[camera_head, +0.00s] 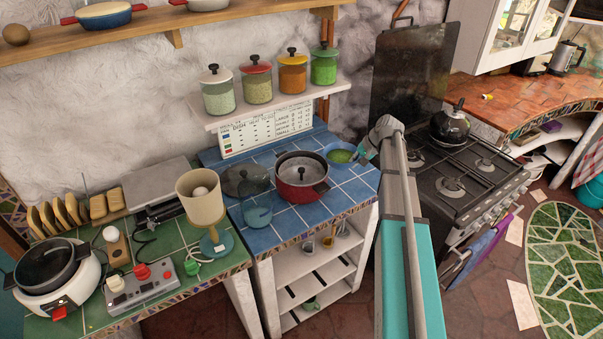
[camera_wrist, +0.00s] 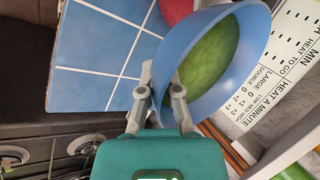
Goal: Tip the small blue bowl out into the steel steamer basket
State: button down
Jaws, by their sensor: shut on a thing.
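The small blue bowl (camera_head: 332,148) is at the right rear of the blue-tiled counter, with green contents (camera_head: 342,156) inside. My gripper (camera_head: 365,154) is shut on the bowl's right side. In the wrist view, the gripper's fingers (camera_wrist: 162,88) pinch the wall of the bowl (camera_wrist: 188,50), and the green contents (camera_wrist: 212,55) show inside. I cannot tell whether the bowl touches the tiles. Left of it stands a red pot (camera_head: 303,192). A grey steel insert with a dark-knobbed centre post, seemingly the steamer basket (camera_head: 290,168), sits in the pot.
A dark glass lid (camera_head: 243,180) and a translucent blue vessel (camera_head: 258,216) stand left of the pot. A printed chart (camera_head: 266,129) and a shelf of several jars (camera_head: 258,82) are behind. The stove (camera_head: 455,175) with a black kettle (camera_head: 452,125) is at right.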

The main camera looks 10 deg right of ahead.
aim_at(334, 160)
jog(key=w+a+n, duration=0.1)
jog(key=w+a+n+g, duration=0.1)
jog(key=w+n, duration=0.1)
jog(key=w+a+n+g+y, duration=0.1)
jog(key=shift+w+f+n, duration=0.15)
jog(key=shift+w+n, duration=0.25)
jog(key=shift+w+a+n+g, duration=0.35)
jog(key=shift+n+g, duration=0.25)
jog(key=shift+n, duration=0.1)
jog(key=shift+s+r+p, duration=0.1)
jog(key=shift+r+p, duration=0.3)
jog(key=shift+p, duration=0.1)
jog(key=shift+d+r+h+p, duration=0.1)
jog(key=shift+r+h+p, duration=0.55)
jog(key=shift+h+p, duration=0.5)
jog(key=shift+r+h+p, duration=0.65)
jog(key=shift+h+p, duration=0.4)
jog(key=shift+p, duration=0.1)
jog(key=shift+a+r+g+h+p, duration=0.2)
jog(key=shift+a+r+h+p, duration=0.1)
jog(key=shift+h, duration=0.35)
jog(key=shift+a+r+g+h+p, duration=0.15)
jog(key=shift+g+h+p, duration=0.1)
jog(key=shift+h, duration=0.4)
jog(key=shift+a+r+h, duration=0.25)
jog(key=shift+a+h, duration=0.1)
jog(key=shift+h, duration=0.3)
jog(key=shift+a+r+h, duration=0.25)
jog(key=shift+a+h, duration=0.05)
jog(key=shift+h, duration=0.35)
